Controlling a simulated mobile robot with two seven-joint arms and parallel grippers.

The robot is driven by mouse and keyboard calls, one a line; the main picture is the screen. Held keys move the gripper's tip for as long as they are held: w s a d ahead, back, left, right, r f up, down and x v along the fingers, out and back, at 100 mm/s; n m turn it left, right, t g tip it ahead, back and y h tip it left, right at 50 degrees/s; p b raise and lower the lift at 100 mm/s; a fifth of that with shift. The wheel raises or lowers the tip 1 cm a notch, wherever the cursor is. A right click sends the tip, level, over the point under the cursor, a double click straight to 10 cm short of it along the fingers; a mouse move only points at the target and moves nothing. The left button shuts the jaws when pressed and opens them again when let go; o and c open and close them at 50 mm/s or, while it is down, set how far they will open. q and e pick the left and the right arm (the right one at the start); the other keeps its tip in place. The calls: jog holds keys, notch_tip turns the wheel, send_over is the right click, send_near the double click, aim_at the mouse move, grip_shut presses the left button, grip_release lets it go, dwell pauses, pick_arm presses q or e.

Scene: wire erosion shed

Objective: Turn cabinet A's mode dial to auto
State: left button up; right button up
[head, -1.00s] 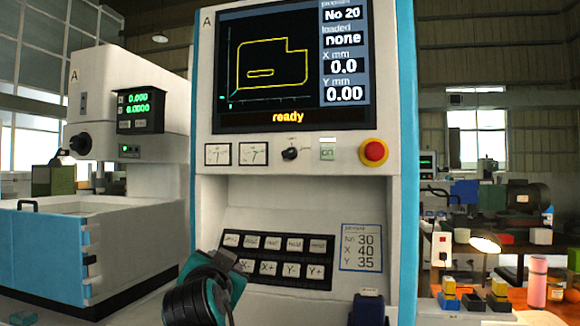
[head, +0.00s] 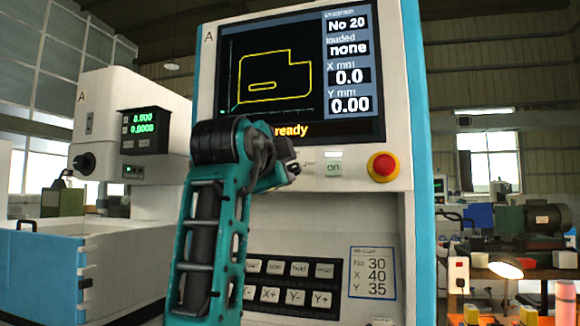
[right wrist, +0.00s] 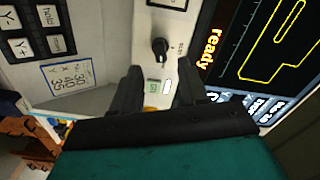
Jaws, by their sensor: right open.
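Cabinet A (head: 413,100) is a white control cabinet with blue side edges, marked "A". Its screen (head: 270,80) shows "ready" and loaded "none". The mode dial (right wrist: 160,47) is a small black knob on the panel below the screen, clear in the right wrist view. I cannot read its setting. In the head view my right arm covers that spot, and I cannot separate dial from gripper. My right gripper (right wrist: 159,69) is open and empty, its fingertips pointing at the panel just short of the dial in the picture. It shows in the head view (head: 288,172). My left gripper is not in view.
Beside the dial is a green "on" button (head: 333,169), then a red emergency stop (head: 383,167) on a yellow base. A keypad (head: 291,283) and a number card (head: 371,273) sit lower. A white machine (head: 140,206) stands left; a workbench (head: 505,268) stands right.

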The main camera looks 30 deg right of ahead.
aim_at(291, 169)
jog(key=x, duration=0.6)
jog(key=shift+w+d, duration=0.1)
jog(key=shift+d, duration=0.15)
grip_shut()
